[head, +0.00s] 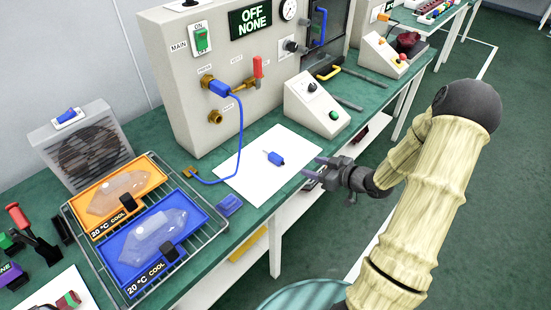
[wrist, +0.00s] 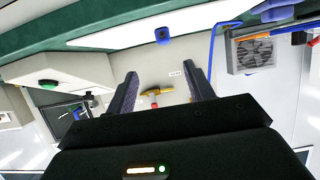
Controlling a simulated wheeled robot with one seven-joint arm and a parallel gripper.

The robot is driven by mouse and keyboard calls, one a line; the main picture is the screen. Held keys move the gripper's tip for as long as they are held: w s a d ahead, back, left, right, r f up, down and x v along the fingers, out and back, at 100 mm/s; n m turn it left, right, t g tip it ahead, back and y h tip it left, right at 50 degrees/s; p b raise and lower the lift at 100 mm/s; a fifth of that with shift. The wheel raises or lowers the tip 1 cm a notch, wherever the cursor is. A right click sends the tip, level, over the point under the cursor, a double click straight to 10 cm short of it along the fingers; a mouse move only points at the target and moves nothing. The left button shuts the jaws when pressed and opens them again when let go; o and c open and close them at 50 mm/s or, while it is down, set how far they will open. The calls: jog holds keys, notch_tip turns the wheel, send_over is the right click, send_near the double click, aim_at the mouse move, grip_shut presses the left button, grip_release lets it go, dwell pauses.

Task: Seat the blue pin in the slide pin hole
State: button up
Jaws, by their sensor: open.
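The blue pin (head: 276,158) lies on a white sheet (head: 245,180) on the green bench, its thin dark tip pointing up and left. It also shows in the wrist view (wrist: 162,35), beyond the fingertips. My gripper (head: 311,166) is open and empty, at the right edge of the sheet and apart from the pin. Its two dark fingers also show in the wrist view (wrist: 165,77), spread on either side of a clear gap. I cannot tell which opening is the slide pin hole.
A grey panel (head: 180,80) stands behind the sheet, with a blue plug (head: 220,88) and cable, a red-handled brass valve (head: 250,80) and a lower brass port (head: 215,117). A wire rack (head: 190,255) with two trays is left. A sloped control box (head: 315,105) is right.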

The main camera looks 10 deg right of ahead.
aim_at(281, 159)
jog(key=x, duration=1.1)
jog(key=shift+a+p, duration=0.1)
jog(key=shift+p, duration=0.25)
jog(key=shift+a+p+x, duration=0.15)
jog(key=shift+p+x, duration=0.1)
jog(key=shift+x, duration=1.05)
jog(key=shift+a+p+x, duration=0.15)
jog(key=shift+p+x, duration=0.05)
jog(key=shift+x, duration=1.1)
jog(key=shift+s, duration=0.2)
jog(key=c, duration=1.1)
